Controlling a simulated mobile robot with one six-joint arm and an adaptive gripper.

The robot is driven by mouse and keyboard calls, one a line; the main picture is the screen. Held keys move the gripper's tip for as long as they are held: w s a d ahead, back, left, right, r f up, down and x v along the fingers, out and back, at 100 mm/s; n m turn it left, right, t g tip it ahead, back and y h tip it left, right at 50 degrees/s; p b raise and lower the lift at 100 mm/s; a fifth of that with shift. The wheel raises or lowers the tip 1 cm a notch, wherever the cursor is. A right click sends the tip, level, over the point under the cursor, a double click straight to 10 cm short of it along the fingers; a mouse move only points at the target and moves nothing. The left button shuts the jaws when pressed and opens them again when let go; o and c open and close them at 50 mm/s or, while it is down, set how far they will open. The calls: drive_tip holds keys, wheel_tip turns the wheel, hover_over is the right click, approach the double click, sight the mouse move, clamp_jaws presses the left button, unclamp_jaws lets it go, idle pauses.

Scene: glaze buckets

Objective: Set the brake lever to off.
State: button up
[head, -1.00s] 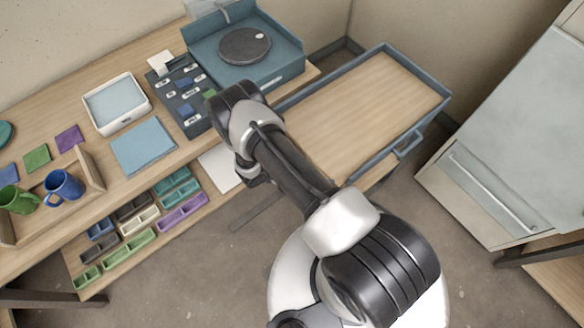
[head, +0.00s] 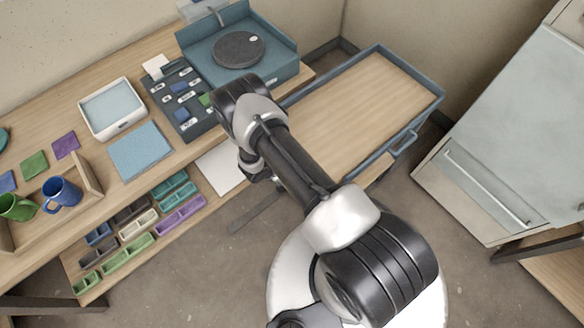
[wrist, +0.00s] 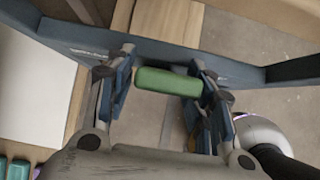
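In the wrist view, a green rounded bar (wrist: 168,80), which looks like the grip of the brake lever, lies crosswise in front of a blue rail (wrist: 240,72). My gripper (wrist: 165,88) is open, with one finger beyond each end of the green bar. The right fingertip looks close to the bar's right end; a small gap shows at the left end. I cannot tell whether either finger touches it. Small lettering on the rail is too blurred to read. In the head view, my arm hides the lever and most of my gripper.
A blue-framed cart (head: 412,130) with a wooden top stands right of the workbench (head: 80,85). A dark control panel (head: 187,125) and a blue wheel station (head: 285,72) sit on the bench. A pale cabinet (head: 500,130) stands at right. Bare floor lies between.

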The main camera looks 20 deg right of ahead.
drive_tip(key=shift+o, duration=0.4)
drive_tip(key=shift+a+r, duration=0.1)
drive_tip(key=s+a, duration=0.4)
drive_tip(key=a, duration=0.8)
drive_tip(key=shift+r, duration=0.35)
drive_tip(key=shift+a, duration=0.1)
